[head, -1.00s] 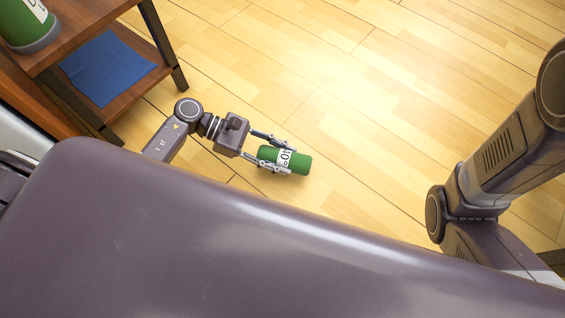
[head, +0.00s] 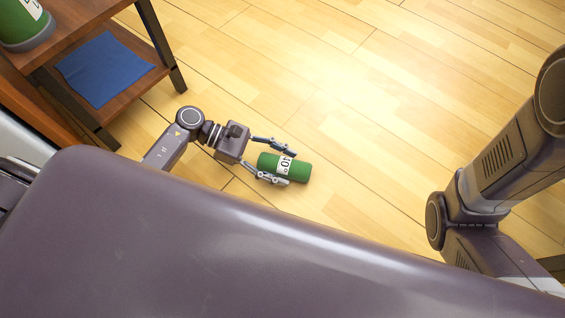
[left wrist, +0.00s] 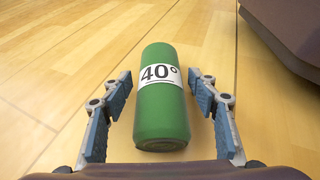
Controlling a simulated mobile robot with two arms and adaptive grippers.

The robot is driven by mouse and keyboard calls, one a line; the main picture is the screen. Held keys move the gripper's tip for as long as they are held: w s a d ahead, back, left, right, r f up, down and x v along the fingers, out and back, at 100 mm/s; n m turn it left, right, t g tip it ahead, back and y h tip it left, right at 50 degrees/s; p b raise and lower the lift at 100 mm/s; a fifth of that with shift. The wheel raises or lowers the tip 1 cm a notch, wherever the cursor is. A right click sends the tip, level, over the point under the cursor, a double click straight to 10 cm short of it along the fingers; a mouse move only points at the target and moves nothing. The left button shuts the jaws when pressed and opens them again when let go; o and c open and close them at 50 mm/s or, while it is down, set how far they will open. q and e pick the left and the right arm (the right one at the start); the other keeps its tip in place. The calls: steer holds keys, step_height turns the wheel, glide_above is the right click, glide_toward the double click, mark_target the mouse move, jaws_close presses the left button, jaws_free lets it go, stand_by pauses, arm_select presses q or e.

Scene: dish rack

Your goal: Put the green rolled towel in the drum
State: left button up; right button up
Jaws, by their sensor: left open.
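The green rolled towel (head: 301,170) is a green cylinder with a white "40°" band, lying on the wooden floor. In the left wrist view the towel (left wrist: 160,115) lies lengthwise between the fingers, with a gap on each side. My left gripper (head: 288,167) is open, its two fingers on either side of the towel; it also shows in the left wrist view (left wrist: 161,85). My right arm shows at the right of the head view, but its gripper is out of view. I cannot make out the drum in either view.
A wooden shelf unit (head: 160,38) stands at the upper left, with a blue cloth (head: 105,70) on its lower shelf and a green container with a grey base (head: 22,25) above. A white appliance edge (head: 22,138) shows at the far left. The floor beyond the towel is clear.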

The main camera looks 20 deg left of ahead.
mark_target(270, 158)
arm_select(q)
steer(key=p+v, duration=0.4)
steer(key=v, duration=0.2)
steer(key=shift+w+a+r, duration=0.1)
steer(key=shift+w+a, duration=0.05)
steer(key=shift+a, duration=0.15)
steer(key=shift+a+r+p, duration=0.15)
steer(key=shift+a+p, duration=0.15)
steer(key=shift+a, duration=0.3)
